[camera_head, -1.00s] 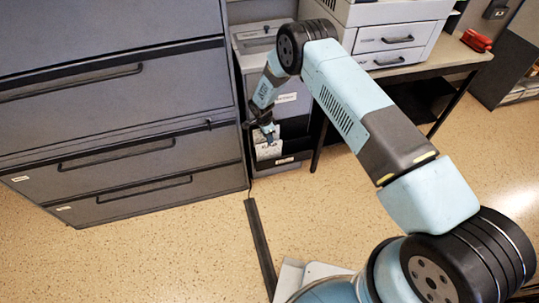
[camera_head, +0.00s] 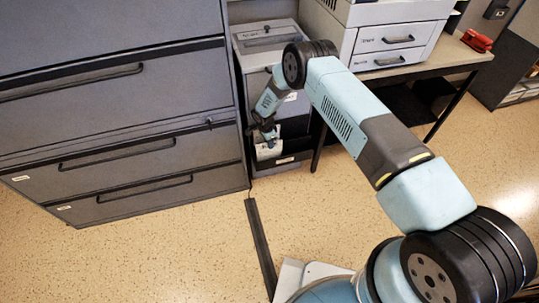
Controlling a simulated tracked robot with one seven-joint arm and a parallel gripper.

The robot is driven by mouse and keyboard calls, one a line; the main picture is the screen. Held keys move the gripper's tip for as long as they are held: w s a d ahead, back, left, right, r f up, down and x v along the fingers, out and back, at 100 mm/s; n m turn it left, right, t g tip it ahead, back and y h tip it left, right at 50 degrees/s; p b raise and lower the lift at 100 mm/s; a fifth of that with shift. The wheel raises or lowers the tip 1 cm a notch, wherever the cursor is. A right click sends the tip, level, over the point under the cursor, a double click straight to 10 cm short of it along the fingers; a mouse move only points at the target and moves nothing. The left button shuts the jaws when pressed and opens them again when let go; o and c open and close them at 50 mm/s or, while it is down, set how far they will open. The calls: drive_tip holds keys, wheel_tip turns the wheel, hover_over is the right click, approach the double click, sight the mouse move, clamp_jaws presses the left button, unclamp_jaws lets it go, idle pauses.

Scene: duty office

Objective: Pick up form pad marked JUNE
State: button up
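A pale form pad (camera_head: 267,153) shows in the dark open pocket low on the front of a narrow grey cabinet. Its marking is too small to read, so I cannot tell whether it says JUNE. My gripper (camera_head: 269,141) points down at the top of this pad and hides part of it. At this size I cannot tell whether the fingers touch the pad or are open or shut. Any other pads in the pocket are hidden or too dark to make out.
The narrow grey cabinet (camera_head: 258,43) stands between a large drawer cabinet (camera_head: 130,115) on the left and a table (camera_head: 430,68) on the right. The table bears a printer (camera_head: 392,42) and a red stapler (camera_head: 477,41). The floor in front is mostly clear, with a dark strip (camera_head: 260,245).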

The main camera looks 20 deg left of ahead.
clamp_jaws()
idle(1.1)
